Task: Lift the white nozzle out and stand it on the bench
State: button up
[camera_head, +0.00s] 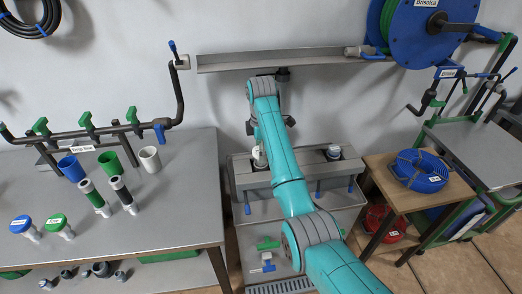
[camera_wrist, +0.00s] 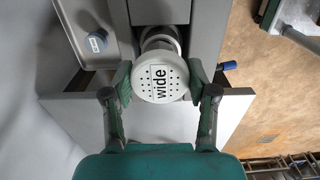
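The white nozzle (camera_wrist: 160,80), with a round holed face labelled "wide", sits in a grey holder in the wrist view. In the head view a small part of the white nozzle (camera_head: 259,157) shows beside my arm, which hides the rest. My gripper (camera_wrist: 160,82) is open, with one green-padded finger on each side of the nozzle's face in the picture. Whether the pads touch it is not clear. The bench (camera_head: 178,205) stands at the left in the head view, with a grey top.
The bench's right front area is clear. A stool with blue hose (camera_head: 420,171) stands right.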

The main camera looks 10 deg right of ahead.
jog(key=c, duration=0.4)
jog(key=o, duration=1.3)
